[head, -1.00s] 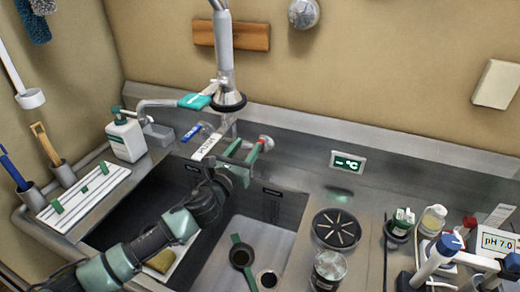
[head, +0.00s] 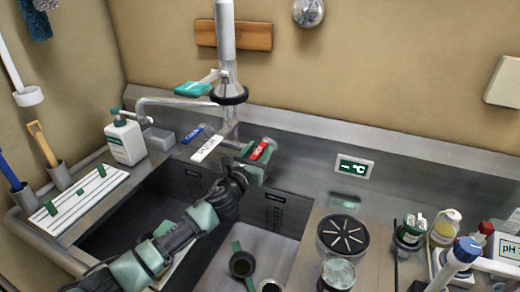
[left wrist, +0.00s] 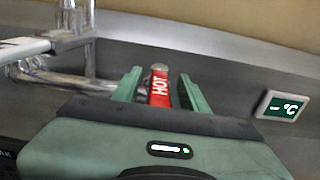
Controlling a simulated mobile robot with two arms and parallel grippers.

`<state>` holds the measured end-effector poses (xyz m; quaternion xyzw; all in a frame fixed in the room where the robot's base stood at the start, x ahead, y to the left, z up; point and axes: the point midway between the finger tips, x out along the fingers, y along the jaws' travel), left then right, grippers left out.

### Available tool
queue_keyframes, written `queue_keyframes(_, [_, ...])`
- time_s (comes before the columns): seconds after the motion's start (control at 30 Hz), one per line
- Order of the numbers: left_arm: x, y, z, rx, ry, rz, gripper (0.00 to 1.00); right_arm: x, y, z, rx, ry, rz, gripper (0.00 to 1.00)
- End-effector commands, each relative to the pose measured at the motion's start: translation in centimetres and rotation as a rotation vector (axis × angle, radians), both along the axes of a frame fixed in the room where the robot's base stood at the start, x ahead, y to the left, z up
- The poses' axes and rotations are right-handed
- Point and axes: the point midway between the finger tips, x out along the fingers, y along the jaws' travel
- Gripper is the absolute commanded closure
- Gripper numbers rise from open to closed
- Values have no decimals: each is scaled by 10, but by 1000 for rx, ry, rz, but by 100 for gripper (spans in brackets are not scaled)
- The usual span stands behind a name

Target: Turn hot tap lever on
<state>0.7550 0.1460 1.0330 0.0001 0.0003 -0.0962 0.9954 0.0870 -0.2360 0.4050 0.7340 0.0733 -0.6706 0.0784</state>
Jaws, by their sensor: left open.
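The hot tap lever (head: 263,150) is a red handle marked HOT, on the right side of the tap above the sink's back ledge. It also shows in the left wrist view (left wrist: 160,86), between the two green fingers. My left gripper (head: 254,160) is open, with one finger on each side of the lever; I cannot tell whether either finger touches it. The blue cold lever (head: 192,135) and a white labelled lever (head: 206,149) are to its left. My right gripper is not in view.
A temperature display (head: 354,167) is on the back wall panel to the right. The sink (head: 262,248) holds a dark green-handled scoop (head: 242,264). A soap bottle (head: 126,140) stands at left. Bottles (head: 445,228) and a pH meter (head: 510,248) crowd the right.

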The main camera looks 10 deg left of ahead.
Motion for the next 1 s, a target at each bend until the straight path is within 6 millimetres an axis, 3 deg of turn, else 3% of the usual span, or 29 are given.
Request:
queue_keyframes(0.4, [10, -2, 0, 0, 0, 0, 56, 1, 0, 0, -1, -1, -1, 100])
queue_keyframes(0.57, [10, -2, 0, 0, 0, 0, 98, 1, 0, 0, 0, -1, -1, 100])
queue_keyframes(0.6, [10, -2, 0, 0, 0, 0, 100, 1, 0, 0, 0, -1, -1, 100])
queue_keyframes(1.0, [9, -2, 0, 0, 1, 0, 100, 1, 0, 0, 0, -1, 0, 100])
